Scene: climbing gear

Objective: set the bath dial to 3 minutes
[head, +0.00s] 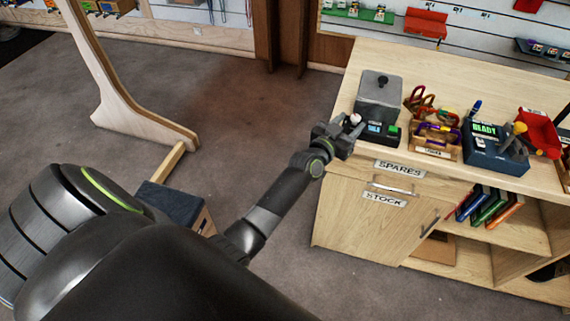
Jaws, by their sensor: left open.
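The bath is a grey box with a lidded top (379,88) at the counter's left end. Its front has a small lit blue display (375,128) and a green button (393,130). My left gripper (350,126) is open at the bath's front left corner, its fingers beside a small whitish knob-like part (354,119) that may be the dial. The fingers partly cover that part, so I cannot tell its setting or whether they touch it. The display's digits are too small to read. My right gripper is out of view.
Right of the bath, a wooden bin (436,140) holds coloured carabiners. Beyond it stand a blue device (494,150) reading READY and a red item (540,132). Below are a SPARES drawer, a STOCK door (360,215) and a shelf with books (488,207). Carpet lies open at left.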

